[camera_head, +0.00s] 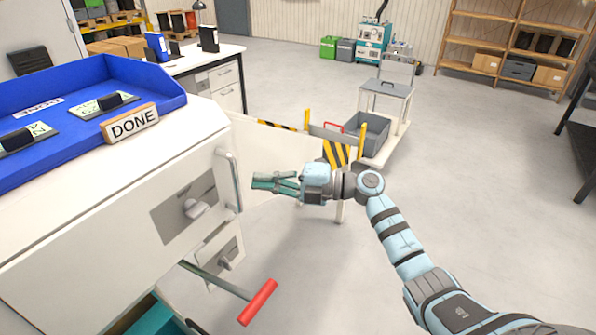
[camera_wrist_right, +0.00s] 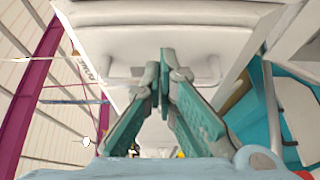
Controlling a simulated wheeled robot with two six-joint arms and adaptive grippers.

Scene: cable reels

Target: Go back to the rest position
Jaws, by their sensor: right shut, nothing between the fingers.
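My right gripper (camera_head: 258,181) is at the middle of the head view, its arm coming in from the lower right. Its teal fingers are shut and empty, pointing left toward the white cabinet (camera_head: 120,225) and its vertical bar handle (camera_head: 229,180). It appears apart from the handle, though the exact distance is hard to judge. In the right wrist view the fingertips (camera_wrist_right: 163,78) meet in front of a pale surface. My left gripper is not in view.
A blue tray (camera_head: 170,97) with a DONE sign (camera_head: 130,123) sits on the cabinet. A red-ended bar (camera_head: 258,302) sticks out low. A cart with a grey bin (camera_head: 366,132) stands beyond the gripper. The floor (camera_head: 480,170) to the right is clear.

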